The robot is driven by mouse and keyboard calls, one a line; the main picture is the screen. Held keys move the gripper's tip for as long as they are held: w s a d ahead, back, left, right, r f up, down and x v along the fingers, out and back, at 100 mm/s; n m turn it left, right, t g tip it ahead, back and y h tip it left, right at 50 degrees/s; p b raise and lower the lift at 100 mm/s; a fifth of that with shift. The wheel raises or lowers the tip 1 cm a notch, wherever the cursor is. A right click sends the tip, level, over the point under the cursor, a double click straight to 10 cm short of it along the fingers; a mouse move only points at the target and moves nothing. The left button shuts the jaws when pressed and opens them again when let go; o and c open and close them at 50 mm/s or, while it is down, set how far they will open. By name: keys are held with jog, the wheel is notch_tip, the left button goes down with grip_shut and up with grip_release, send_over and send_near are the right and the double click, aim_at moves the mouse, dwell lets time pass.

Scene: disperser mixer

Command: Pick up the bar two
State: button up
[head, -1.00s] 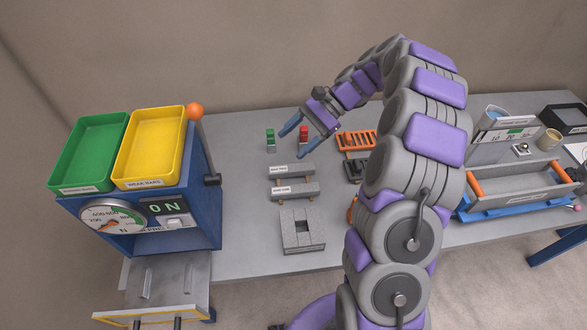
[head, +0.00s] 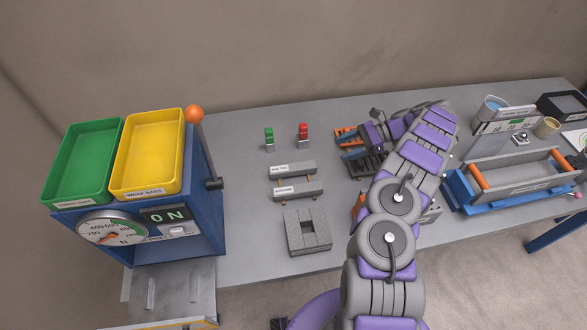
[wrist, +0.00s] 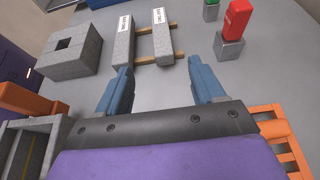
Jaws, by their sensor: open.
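Bar two (head: 299,169) is a grey concrete bar with a white label, lying across two thin wooden strips on the table. Its label is small and blurred. Bar one (head: 300,191) lies parallel in front of it. In the wrist view bar two (wrist: 163,42) is the right-hand bar, with bar one (wrist: 123,47) to its left. My gripper (head: 346,149) is low over the table, to the right of the bars and apart from them. In the wrist view my gripper (wrist: 158,68) is open and empty, its blue fingers facing the bars' near ends.
A grey block with a square hole (head: 308,232) stands in front of the bars. Green (head: 269,137) and red (head: 303,132) pieces stand behind. An orange rack (head: 346,133) is beside my gripper. A blue machine with green and yellow trays (head: 153,153) stands left.

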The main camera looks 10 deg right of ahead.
jog(key=b, duration=0.2)
send_near(295, 166)
jog(key=x, duration=0.3)
jog(key=shift+s+f, duration=0.15)
jog(key=shift+s, duration=0.15)
jog(key=shift+b+x, duration=1)
jog(key=shift+x, duration=2.1)
jog(key=shift+w, duration=0.2)
jog(key=shift+c, duration=0.5)
grip_shut()
